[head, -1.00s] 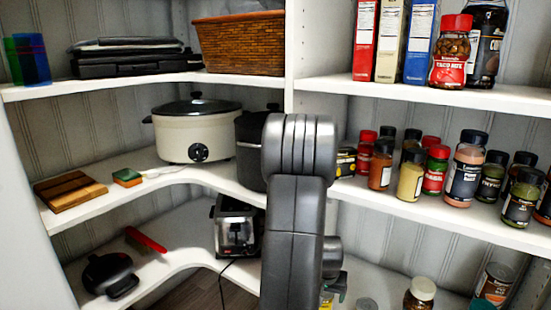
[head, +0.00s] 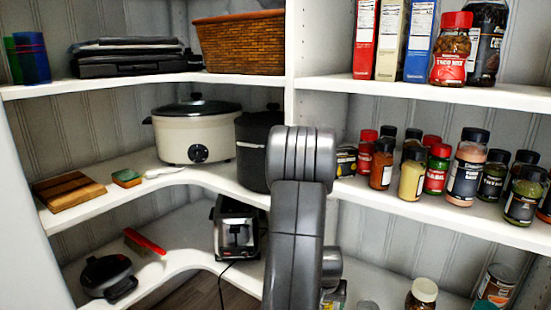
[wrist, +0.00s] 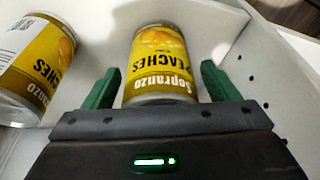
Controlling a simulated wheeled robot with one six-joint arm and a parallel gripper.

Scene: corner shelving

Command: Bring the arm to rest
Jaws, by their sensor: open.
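My gripper (wrist: 160,70) shows in the wrist view with its two green fingers spread apart. A yellow peach can (wrist: 161,62) lies in view between and just beyond the fingers, with a gap on each side. Its depth relative to the fingertips is hard to tell. A second yellow peach can (wrist: 35,65) is to the left, outside the fingers. In the head view my arm (head: 297,210) stands in the middle foreground, and its dark links hide most of the gripper.
White corner shelves (head: 410,205) surround the arm. Several spice jars (head: 468,168) stand right of it; a slow cooker (head: 196,138) and a dark canister (head: 258,150) stand left and behind. A toaster (head: 236,228) is on the lower shelf. Jars (head: 422,295) stand low right.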

